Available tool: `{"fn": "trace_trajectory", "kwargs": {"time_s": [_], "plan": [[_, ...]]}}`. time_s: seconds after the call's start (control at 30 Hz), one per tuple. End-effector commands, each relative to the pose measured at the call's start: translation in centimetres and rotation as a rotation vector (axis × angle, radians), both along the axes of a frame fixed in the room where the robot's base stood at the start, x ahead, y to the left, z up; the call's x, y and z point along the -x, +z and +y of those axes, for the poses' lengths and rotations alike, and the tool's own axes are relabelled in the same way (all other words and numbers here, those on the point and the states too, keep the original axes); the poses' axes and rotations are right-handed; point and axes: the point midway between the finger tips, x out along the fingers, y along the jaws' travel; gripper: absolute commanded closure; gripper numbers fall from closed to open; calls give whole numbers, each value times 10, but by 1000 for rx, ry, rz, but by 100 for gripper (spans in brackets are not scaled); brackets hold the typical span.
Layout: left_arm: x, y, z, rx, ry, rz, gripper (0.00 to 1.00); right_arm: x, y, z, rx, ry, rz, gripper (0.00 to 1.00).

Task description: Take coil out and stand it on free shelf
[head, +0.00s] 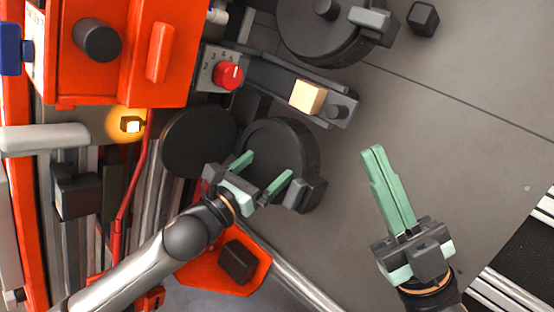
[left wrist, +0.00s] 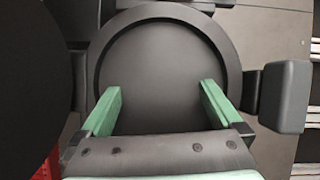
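No coil can be clearly made out. A round dark housing (head: 284,139) with a raised rim sits at the centre of the head view, a flat dark disc (head: 197,141) beside its left edge, like an opened lid. The housing also fills the middle of the left wrist view (left wrist: 162,70); its face looks plain and dark. My left gripper (head: 266,170) is open in front of it, its green fingers apart with nothing seen between them; they also show in the left wrist view (left wrist: 160,105). My right gripper (head: 374,150) has its fingers together, empty, over the grey floor. No free shelf is identifiable.
A second round housing (head: 300,30) stands at the top. Between the housings are a red dial (head: 228,75) with numbers and a beige block (head: 307,97) on a grey bar. Orange machinery (head: 130,60) and a glowing lamp (head: 131,124) crowd the left. Floor at right is open.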

Motion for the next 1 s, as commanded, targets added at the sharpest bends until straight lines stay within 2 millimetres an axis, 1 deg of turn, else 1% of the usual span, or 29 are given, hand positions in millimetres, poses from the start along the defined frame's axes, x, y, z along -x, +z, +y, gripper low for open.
{"fn": "trace_trajectory", "kwargs": {"time_s": [0.03,0.07,0.83,0.87,1.0], "plan": [[0,0,0,0,0,0,8,0,0,0,0,0,-1,100],[0,0,0,0,0,0,11,0,0,0,-1,1,-2,100],[0,0,0,1,-1,1,98,0,2,-1,-6,-3,-7,100],[0,0,0,1,-1,1,100,0,2,-1,-6,-3,-7,100],[1,1,0,3,-2,-3,100,0,2,-1,-6,-3,-7,100]]}}
